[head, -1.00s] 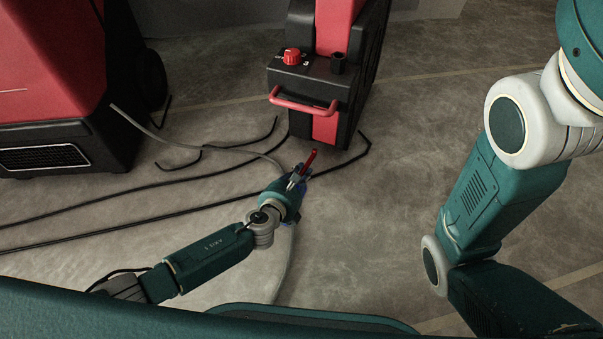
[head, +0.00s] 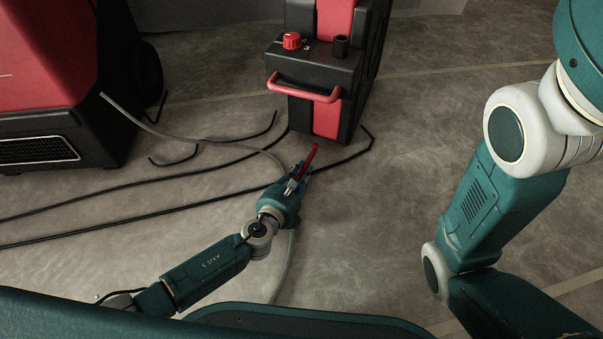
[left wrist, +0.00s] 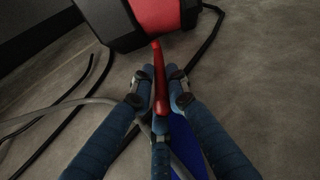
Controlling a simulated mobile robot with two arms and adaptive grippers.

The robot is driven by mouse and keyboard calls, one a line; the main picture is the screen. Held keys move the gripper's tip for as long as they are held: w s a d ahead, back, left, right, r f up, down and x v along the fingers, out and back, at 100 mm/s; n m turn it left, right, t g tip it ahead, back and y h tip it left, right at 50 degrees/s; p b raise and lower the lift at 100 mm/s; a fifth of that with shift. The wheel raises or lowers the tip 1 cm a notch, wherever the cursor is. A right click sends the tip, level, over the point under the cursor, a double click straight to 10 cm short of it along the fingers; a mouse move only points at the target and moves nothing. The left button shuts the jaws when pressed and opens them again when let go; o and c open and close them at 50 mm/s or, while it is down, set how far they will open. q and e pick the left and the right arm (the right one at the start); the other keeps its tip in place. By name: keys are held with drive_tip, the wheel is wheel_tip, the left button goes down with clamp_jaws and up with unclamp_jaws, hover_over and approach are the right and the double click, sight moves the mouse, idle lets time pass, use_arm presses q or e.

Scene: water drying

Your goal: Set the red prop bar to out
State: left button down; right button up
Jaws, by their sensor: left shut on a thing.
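The red prop bar (head: 309,160) is a short, thin red rod at the foot of a black and red machine (head: 350,75). My left gripper (head: 294,185) is shut on its near end. In the left wrist view the bar (left wrist: 159,75) runs from between my blue fingers (left wrist: 160,108) up to the lower edge of the machine's red panel (left wrist: 155,15). Whether its far end is joined to the machine is hard to tell. My right gripper is not in view; only my right arm's links show at the right.
The machine bears a red knob (head: 291,41) and a red handle (head: 305,90) on its front. A larger red and black machine (head: 60,70) stands at the left. Black cables (head: 130,221) and a grey hose (head: 190,138) lie on the floor. Floor to the gripper's right is clear.

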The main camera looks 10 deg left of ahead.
use_arm(q)
drive_tip(key=shift+f, duration=0.1)
drive_tip(key=c, duration=1.7)
unclamp_jaws()
drive_tip(key=shift+s, duration=0.15)
drive_tip(key=shift+v, duration=3.9)
